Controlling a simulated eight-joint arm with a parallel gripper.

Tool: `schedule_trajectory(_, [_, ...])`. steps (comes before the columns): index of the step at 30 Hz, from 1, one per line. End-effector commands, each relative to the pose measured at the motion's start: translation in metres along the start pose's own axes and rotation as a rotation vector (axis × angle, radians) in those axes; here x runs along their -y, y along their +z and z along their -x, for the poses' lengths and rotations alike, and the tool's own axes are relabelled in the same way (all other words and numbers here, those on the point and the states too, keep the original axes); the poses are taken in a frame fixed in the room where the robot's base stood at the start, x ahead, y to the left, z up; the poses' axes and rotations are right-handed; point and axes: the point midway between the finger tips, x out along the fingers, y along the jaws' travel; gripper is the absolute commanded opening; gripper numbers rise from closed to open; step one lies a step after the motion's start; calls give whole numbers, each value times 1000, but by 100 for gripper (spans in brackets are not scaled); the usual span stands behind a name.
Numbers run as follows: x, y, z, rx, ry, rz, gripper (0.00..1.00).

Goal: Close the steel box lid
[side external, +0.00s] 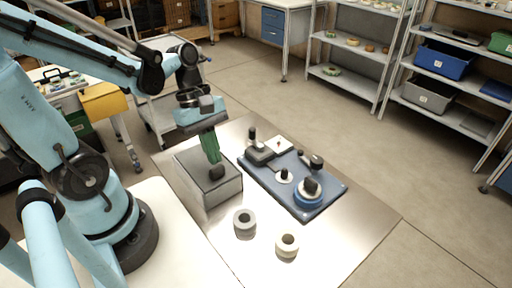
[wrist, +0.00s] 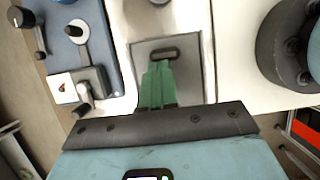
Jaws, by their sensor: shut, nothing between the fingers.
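The steel box (side external: 222,191) stands on the metal table, left of the blue board. Its grey lid (wrist: 190,78) shows as a square panel in the wrist view and looks roughly flat over the box; I cannot tell whether it is fully seated. A dark handle (side external: 217,172) sits on the lid; it also shows in the wrist view (wrist: 164,53). My gripper (side external: 212,160) points down over the box, its green fingers together and empty. In the wrist view, the fingertips (wrist: 158,66) are right beside the handle; contact is unclear.
A blue board (side external: 262,175) with a reel, knobs and small parts lies right of the box. Two pale tape rolls (side external: 244,221) (side external: 287,245) stand in front on the table. The table's right front (side external: 350,235) is clear.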

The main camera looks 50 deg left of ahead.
Motion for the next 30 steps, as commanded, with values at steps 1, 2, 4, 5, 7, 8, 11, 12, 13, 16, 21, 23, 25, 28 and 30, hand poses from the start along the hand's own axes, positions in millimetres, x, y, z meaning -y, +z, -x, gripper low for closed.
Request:
schedule_trajectory(1, [1, 2, -1, -3, -1, -1, 0])
schedule_trajectory(2, [1, 2, -2, -3, -1, 0, 0])
schedule_trajectory(4, [1, 3, -2, -2, -1, 0, 0])
schedule_trajectory(5, [1, 3, -2, -2, -1, 0, 0])
schedule_trajectory(7, [1, 3, -2, -1, -1, 0, 0])
schedule_trajectory(8, [1, 3, -2, -1, -1, 0, 0])
schedule_trajectory(11, [1, 3, -2, 0, -1, 0, 0])
schedule_trajectory(12, [1, 3, -2, 0, -1, 0, 0])
schedule_trajectory(13, [1, 2, -2, 0, -1, 0, 0])
schedule_trajectory(16, [1, -1, 0, 0, -1, 2, 0])
schedule_trajectory(21, [1, -21, 8, -3, 0, 8, 0])
schedule_trajectory(23, [0, -31, 12, -4, 2, 10, 0])
schedule_trajectory(25, [0, -37, 19, -4, 0, 6, 0])
schedule_trajectory(28, [1, -36, 33, -4, -1, 4, 0])
schedule_trajectory(30, [1, -36, 43, -4, 0, 4, 0])
